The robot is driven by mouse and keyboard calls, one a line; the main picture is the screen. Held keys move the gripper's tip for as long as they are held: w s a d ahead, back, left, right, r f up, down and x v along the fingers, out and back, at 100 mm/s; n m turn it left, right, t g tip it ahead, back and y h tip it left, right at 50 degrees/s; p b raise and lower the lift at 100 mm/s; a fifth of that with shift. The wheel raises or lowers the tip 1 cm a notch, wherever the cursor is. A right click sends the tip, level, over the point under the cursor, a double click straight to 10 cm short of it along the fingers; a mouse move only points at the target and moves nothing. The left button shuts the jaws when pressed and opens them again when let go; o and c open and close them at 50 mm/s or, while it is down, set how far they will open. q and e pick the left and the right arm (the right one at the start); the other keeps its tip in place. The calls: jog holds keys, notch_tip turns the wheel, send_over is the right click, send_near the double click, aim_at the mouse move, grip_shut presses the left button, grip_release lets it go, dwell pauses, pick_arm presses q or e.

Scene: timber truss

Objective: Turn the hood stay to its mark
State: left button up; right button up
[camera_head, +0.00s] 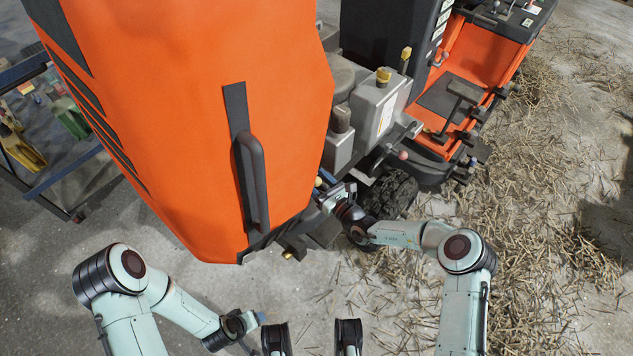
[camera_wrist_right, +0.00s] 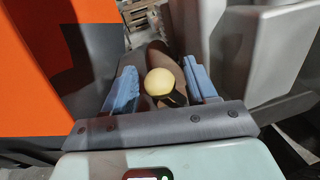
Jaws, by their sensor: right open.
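The orange hood (camera_head: 190,110) stands raised, with a black handle on its face. In the right wrist view, a pale yellow ball knob (camera_wrist_right: 159,82) on a dark stem sits between the fingers of my right gripper (camera_wrist_right: 161,88). The blue fingers are open, with gaps on both sides of the knob. I cannot tell whether this knob belongs to the hood stay, and no mark is visible. In the head view my right gripper (camera_head: 323,190) is at the hood's lower right edge, partly hidden. My left gripper (camera_head: 258,318) is low over the floor, away from the hood; its finger opening is unclear.
The grey engine block (camera_head: 378,108) with yellow caps is close to the right of the hood. A black tyre (camera_head: 390,195) lies under my right forearm. A cart (camera_head: 50,165) stands at the left. Straw (camera_head: 540,200) covers the floor at the right.

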pick_arm(q)
jog(key=shift+s, duration=0.1)
pick_arm(e)
grip_shut()
jog(key=shift+w+r, duration=0.1)
jog(key=shift+w, duration=0.05)
jog(key=shift+w+d+r+m, duration=0.3)
jog(key=shift+w+d+m, duration=0.2)
jog(key=shift+m, duration=0.3)
jog(key=shift+w+d+r+m, duration=0.15)
jog(key=shift+w+d+m, duration=0.35)
jog(key=shift+m, duration=0.1)
jog(key=shift+w+d+r, duration=0.15)
jog(key=shift+w+d, duration=0.25)
jog(key=shift+d, duration=0.1)
pick_arm(q)
jog(key=shift+s+a+f+g+b, duration=0.1)
jog(key=shift+s+f+g+b, duration=0.2)
jog(key=shift+s+f, duration=0.35)
pick_arm(e)
jog(key=shift+w+d, duration=0.95)
jog(key=shift+d, duration=0.05)
